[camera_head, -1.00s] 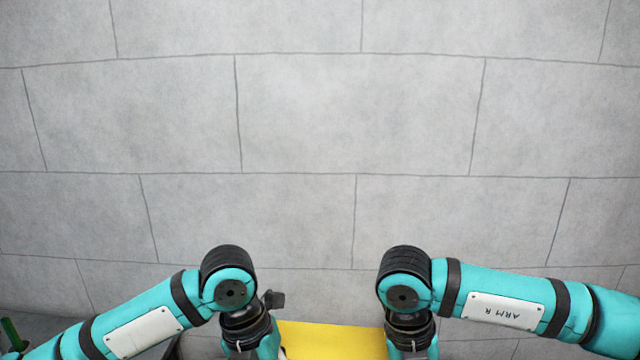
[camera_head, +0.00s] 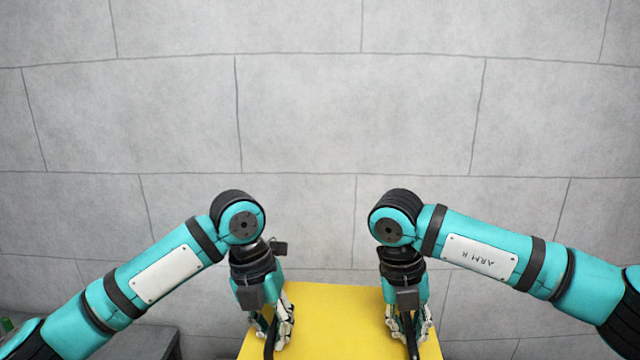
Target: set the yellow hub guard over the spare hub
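The yellow hub guard (camera_head: 340,318) shows as a broad flat yellow face at the bottom centre of the head view, cut off by the lower edge. My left gripper (camera_head: 272,335) points down at its left side and my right gripper (camera_head: 412,332) points down at its right side. Dark bars, apparently handles, show at the fingers of each gripper. Both grippers appear shut on the guard, which has come up together with them. The fingertips are partly hidden or cut off. The spare hub is not visible.
A grey block wall (camera_head: 320,130) fills the background. A dark grey surface (camera_head: 140,342) with an edge lies at the lower left, with a small green item (camera_head: 6,325) at the far left. The space above the arms is clear.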

